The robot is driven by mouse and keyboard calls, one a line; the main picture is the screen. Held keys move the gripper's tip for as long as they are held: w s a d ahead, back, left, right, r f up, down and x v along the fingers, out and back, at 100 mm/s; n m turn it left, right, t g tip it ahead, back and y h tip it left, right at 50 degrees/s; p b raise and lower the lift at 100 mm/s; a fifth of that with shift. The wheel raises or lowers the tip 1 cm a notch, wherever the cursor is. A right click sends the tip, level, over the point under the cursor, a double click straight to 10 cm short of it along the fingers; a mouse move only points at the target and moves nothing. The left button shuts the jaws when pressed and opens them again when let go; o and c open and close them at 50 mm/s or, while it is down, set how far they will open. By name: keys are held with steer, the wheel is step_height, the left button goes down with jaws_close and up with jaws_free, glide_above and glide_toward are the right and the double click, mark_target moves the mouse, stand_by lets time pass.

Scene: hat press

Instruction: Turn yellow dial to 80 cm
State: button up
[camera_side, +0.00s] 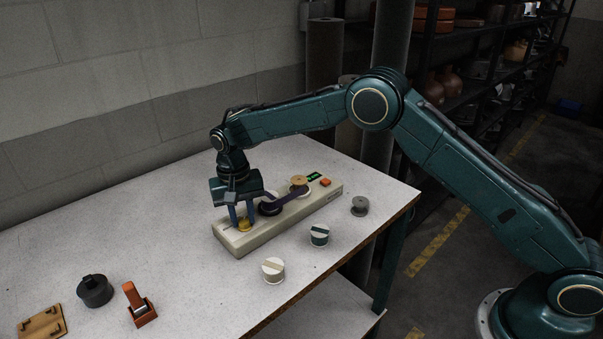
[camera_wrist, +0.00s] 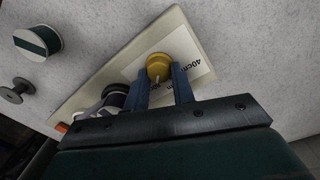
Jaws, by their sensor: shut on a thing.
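The yellow dial (camera_side: 244,225) sits at the near-left end of a long cream machine (camera_side: 290,226) on the table. It also shows in the wrist view (camera_wrist: 159,66), with a pale pointer mark on its top. A white label (camera_wrist: 205,68) beside it reads "40cm"; the rest of its print is partly hidden by my fingers. My gripper (camera_side: 242,218) points down over the dial, with its two blue fingers on either side of it. In the wrist view my gripper (camera_wrist: 163,82) is shut on the dial.
The machine also carries a dark spool with a purple band (camera_side: 270,204), a tan-topped spool (camera_side: 299,182), a green display (camera_side: 314,176) and an orange button (camera_side: 325,182). Ribbon spools (camera_side: 273,270) (camera_side: 319,235) and a grey spool (camera_side: 360,206) stand in front.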

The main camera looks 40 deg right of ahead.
mark_target(241, 219)
steer(key=shift+r+m, duration=0.1)
steer(key=shift+m, duration=0.4)
steer(key=o, duration=1)
step_height(241, 219, up, 14)
steer(key=shift+w+a, duration=0.15)
steer(key=shift+a, duration=0.1)
stand_by(0.4)
